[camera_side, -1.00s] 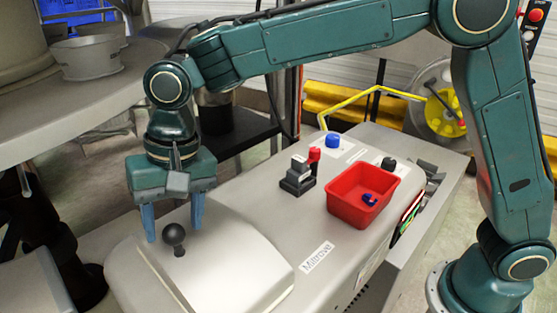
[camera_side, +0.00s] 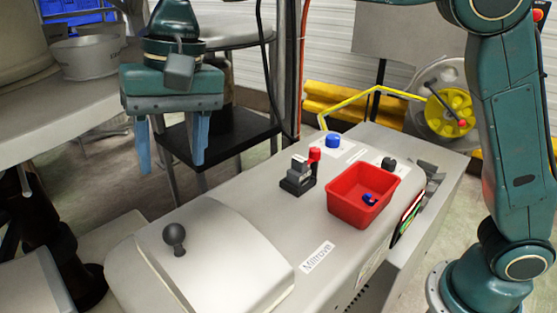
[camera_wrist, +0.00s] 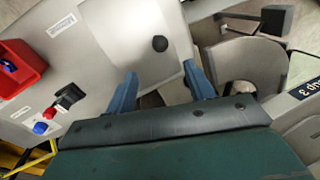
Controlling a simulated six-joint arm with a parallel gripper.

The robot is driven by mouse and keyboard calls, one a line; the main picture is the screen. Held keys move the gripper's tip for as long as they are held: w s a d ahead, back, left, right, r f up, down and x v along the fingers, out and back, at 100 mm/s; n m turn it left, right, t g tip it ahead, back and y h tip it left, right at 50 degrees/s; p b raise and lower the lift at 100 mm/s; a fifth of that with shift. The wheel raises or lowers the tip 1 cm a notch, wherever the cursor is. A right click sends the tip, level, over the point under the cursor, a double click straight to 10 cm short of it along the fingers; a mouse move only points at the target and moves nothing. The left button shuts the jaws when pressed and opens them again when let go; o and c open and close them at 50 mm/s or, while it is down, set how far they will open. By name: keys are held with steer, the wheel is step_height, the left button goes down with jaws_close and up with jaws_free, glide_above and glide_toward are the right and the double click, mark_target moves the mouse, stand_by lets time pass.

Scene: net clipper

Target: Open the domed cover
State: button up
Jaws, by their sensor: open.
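The domed cover (camera_side: 225,255) is a pale grey rounded lid at the near end of the machine, and it looks closed. A dark ball knob (camera_side: 174,236) stands on its left part. In the wrist view the cover (camera_wrist: 125,35) is beyond my fingers, and the knob (camera_wrist: 159,43) shows between and ahead of them. My gripper (camera_side: 172,168) is open and empty, its two blue fingers pointing down, well above the knob and apart from it. In the wrist view my gripper (camera_wrist: 164,88) also shows its fingers spread with nothing between them.
On the machine top are a red bin (camera_side: 345,212) with a small blue item (camera_side: 369,199), a grey block with a red knob (camera_side: 298,178), and a blue button (camera_side: 333,140). A round table (camera_side: 60,110) with a metal pot (camera_side: 88,57) stands left. The space above the cover is clear.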

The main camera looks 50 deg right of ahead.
steer(key=s+d+r+t, duration=0.1)
steer(key=s+d, duration=0.2)
steer(key=d, duration=0.3)
steer(key=s+d+r+n+t, duration=0.1)
steer(key=s+d, duration=0.1)
steer(key=d, duration=0.3)
steer(key=s+d+r+t, duration=0.1)
steer(key=s+d, duration=0.2)
steer(key=d, duration=0.3)
steer(key=s+d+f+t+h, duration=0.1)
steer(key=s+d+f, duration=0.3)
steer(key=s+d, duration=0.2)
steer(key=s+d+f+n+t+h, duration=0.1)
steer(key=s+d+f, duration=0.3)
steer(key=s+d, duration=0.3)
steer(key=shift+d+f, duration=0.4)
stand_by(0.4)
steer(key=shift+s, duration=0.1)
stand_by(0.4)
